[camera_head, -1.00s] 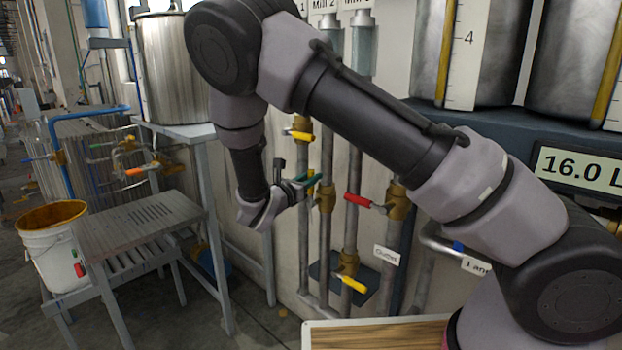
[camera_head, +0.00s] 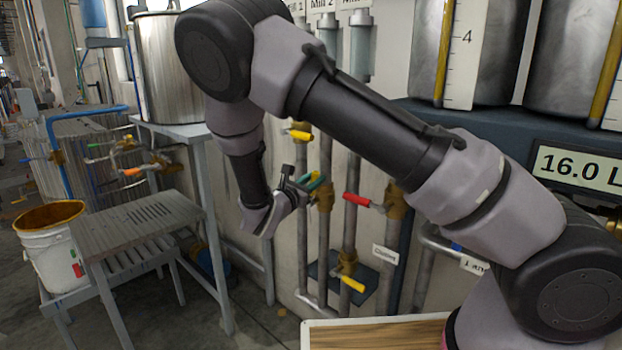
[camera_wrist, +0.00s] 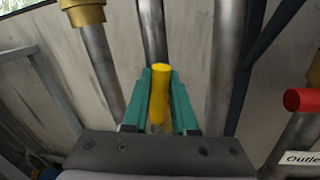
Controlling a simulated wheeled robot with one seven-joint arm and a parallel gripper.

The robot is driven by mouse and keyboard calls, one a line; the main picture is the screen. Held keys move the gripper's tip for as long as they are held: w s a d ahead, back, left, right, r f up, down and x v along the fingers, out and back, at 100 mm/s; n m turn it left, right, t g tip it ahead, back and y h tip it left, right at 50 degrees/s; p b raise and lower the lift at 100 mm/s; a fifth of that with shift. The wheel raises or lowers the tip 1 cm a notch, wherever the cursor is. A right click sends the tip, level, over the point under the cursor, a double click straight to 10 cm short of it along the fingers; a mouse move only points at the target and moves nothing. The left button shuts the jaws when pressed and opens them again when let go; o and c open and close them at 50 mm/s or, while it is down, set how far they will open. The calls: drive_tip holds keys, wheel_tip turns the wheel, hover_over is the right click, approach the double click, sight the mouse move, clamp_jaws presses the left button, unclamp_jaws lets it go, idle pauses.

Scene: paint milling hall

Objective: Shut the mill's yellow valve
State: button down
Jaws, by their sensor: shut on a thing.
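My gripper (camera_head: 314,180) has teal fingers, which also show in the wrist view (camera_wrist: 159,100). They are closed around a yellow valve handle (camera_wrist: 159,92), one finger on each side. In the head view the fingers are at a brass valve body (camera_head: 325,198) on the middle thin pipe, and the fingers and wrist hide the held handle there. Another yellow handle (camera_head: 300,135) is on the pipe to the left, higher up. A third yellow handle (camera_head: 351,284) is low on the pipe to the right, tilted downward.
A red valve handle (camera_head: 357,200) is just right of my gripper, near the outlet label (camera_head: 384,254). A grey metal stand (camera_head: 140,215), a white bucket (camera_head: 57,255) and a steel tank (camera_head: 168,75) are left. A wood-topped surface (camera_head: 375,333) is at the bottom.

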drive_tip(key=s+d+f+m+h, duration=0.2)
drive_tip(key=f+m, duration=0.2)
drive_tip(key=m, duration=0.5)
drive_tip(key=s+d+f+m+g+h, duration=0.1)
drive_tip(key=s+d+f+m+h, duration=0.1)
drive_tip(key=m, duration=0.6)
drive_tip(key=shift+s+d+f+m, duration=0.4)
drive_tip(key=shift+s+f, duration=0.05)
drive_tip(key=shift+f, duration=0.85)
drive_tip(key=c, duration=0.7)
unclamp_jaws()
drive_tip(key=shift+a, duration=0.1)
drive_tip(key=v, duration=1)
drive_tip(key=shift+s+a+f, duration=0.15)
drive_tip(key=shift+s+f, duration=0.05)
drive_tip(key=shift+s, duration=0.05)
